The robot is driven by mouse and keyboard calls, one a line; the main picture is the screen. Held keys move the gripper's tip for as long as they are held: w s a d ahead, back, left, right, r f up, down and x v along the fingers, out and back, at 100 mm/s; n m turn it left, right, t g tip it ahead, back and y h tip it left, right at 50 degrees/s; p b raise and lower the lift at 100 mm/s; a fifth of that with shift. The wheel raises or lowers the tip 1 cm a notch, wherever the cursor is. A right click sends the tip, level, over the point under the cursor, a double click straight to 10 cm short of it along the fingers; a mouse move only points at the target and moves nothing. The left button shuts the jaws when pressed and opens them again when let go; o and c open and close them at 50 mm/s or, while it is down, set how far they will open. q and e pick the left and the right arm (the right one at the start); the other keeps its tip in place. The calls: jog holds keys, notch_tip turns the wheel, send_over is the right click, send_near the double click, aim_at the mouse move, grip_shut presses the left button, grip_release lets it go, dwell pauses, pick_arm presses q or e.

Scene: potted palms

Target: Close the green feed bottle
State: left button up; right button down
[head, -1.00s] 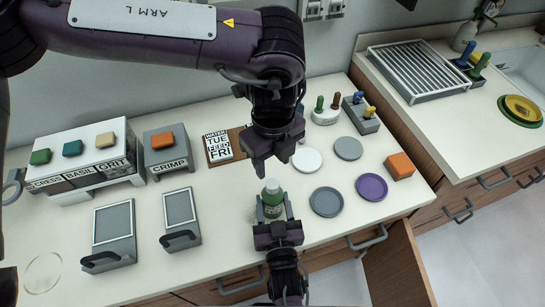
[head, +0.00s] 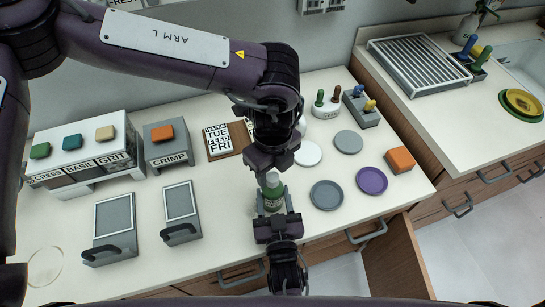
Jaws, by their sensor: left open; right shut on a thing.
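The green feed bottle (head: 273,190) stands upright near the front of the white counter, with a pale label on its body and a pale green top. My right gripper (head: 275,207) comes from the front edge and is shut on the bottle's lower body. My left gripper (head: 271,170) hangs straight above, open, with its fingertips close around the bottle's top. Whether the fingers touch the top cannot be told. The fingers partly hide the top, so how the cap sits is unclear.
Grey plates (head: 327,195), a purple plate (head: 371,180) and a white plate (head: 308,153) lie to the right. An orange block (head: 400,160) is beyond them. Two grey trays (head: 115,224) with handles stand left. A wooden board with signs (head: 217,140) lies behind.

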pick_arm(q)
jog(key=shift+f, duration=0.85)
jog(key=shift+c, duration=0.2)
grip_shut()
jog(key=shift+o, duration=0.9)
grip_release()
jog(key=shift+r, duration=0.1)
notch_tip(320, 180, up, 12)
